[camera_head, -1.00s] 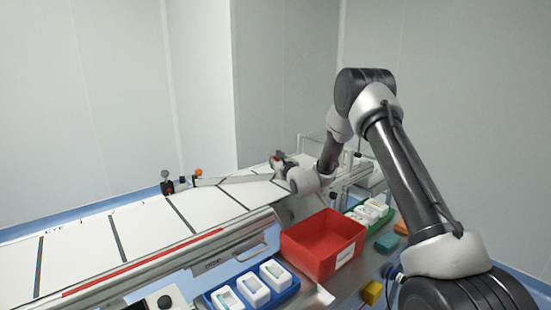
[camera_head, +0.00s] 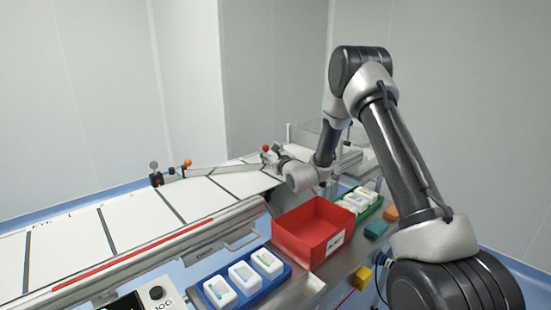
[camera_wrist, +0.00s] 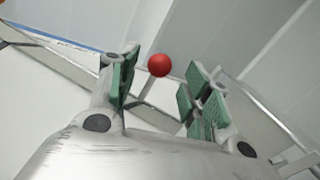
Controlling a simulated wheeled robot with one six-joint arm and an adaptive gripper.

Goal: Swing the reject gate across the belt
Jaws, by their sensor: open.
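The reject gate (camera_head: 225,169) is a long pale bar lying slantwise over the white belt (camera_head: 140,218) in the head view. Its left end is by a dark post near the far belt edge. A red ball knob (camera_head: 265,148) stands at its right end. My gripper (camera_head: 274,152) is just beside that knob, at the arm's end. In the wrist view, the red knob (camera_wrist: 159,65) on its thin stem shows between the green-padded fingers of my open gripper (camera_wrist: 163,80), with gaps on both sides. I cannot tell its depth relative to the fingertips.
A red bin (camera_head: 313,228) stands in front of the belt, below my forearm. A blue tray (camera_head: 283,276) with white boxes and a green tray (camera_head: 372,209) flank it. An orange knob (camera_head: 188,162) stands near the gate's left end. A clear guard (camera_head: 305,136) rises behind.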

